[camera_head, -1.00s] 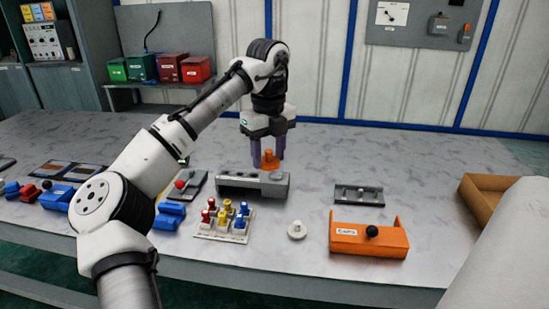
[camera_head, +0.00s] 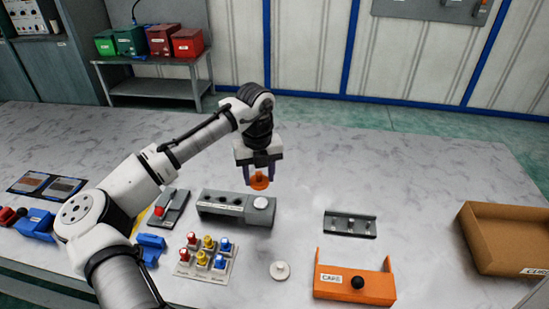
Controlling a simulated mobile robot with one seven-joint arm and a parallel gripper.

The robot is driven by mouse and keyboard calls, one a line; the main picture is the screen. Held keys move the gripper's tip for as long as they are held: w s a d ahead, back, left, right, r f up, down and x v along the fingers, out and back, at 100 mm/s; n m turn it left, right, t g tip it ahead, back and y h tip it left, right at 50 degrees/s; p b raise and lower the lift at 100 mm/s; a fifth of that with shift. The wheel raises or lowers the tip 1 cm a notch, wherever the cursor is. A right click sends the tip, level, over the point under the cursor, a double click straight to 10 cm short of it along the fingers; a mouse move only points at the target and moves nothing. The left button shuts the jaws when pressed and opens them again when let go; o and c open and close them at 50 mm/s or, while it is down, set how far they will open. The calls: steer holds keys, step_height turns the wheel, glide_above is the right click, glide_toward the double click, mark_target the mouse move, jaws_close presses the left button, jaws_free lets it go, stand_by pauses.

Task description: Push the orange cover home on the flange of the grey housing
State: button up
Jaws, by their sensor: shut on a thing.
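The orange cover (camera_head: 259,181) is a small round piece with a raised knob, held between the purple fingers of my gripper (camera_head: 259,175). My gripper is shut on it and points down. The exact height of the gap is hard to tell.
Right of the housing are a grey rail part (camera_head: 350,224), an orange bracket (camera_head: 355,284) with a black knob, and a cardboard box (camera_head: 505,238). In front are a white knob (camera_head: 280,270) and a tray of coloured pegs (camera_head: 207,256). A red-knobbed grey part (camera_head: 170,207) lies left.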

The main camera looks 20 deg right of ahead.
steer(key=shift+w+d+f, duration=0.1)
steer(key=b, duration=0.5)
glide_above(261, 202)
step_height(261, 202, down, 5)
steer(key=shift+f, duration=0.95)
steer(key=shift+p, duration=0.45)
stand_by(0.4)
steer(key=shift+f+p, duration=0.7)
steer(key=shift+p, duration=0.15)
stand_by(4.4)
